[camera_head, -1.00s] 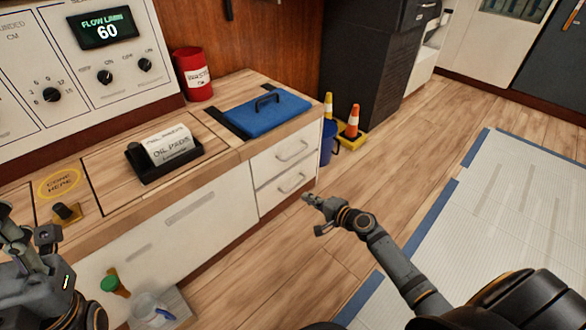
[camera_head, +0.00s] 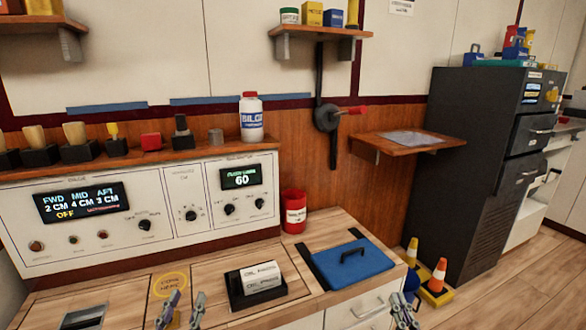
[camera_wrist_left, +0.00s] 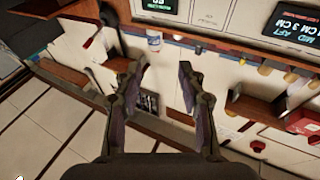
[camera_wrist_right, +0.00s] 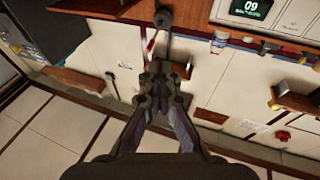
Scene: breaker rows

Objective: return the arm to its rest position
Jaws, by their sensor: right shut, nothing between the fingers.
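My left gripper (camera_head: 182,308) shows at the bottom edge of the head view, in front of the wooden counter (camera_head: 215,308). Its two fingers stand apart; the left wrist view shows the open gap (camera_wrist_left: 160,82) with nothing in it. My right gripper (camera_head: 404,312) shows at the bottom of the head view, in front of the drawer front at the counter's right end. In the right wrist view its fingers (camera_wrist_right: 163,75) are together with nothing between them. Most of both arms is out of the head view.
A control panel (camera_head: 160,245) stands behind. A dark cabinet (camera_head: 470,130) and cones (camera_head: 438,273) stand right. A wooden shelf (camera_head: 425,148) juts from the wall.

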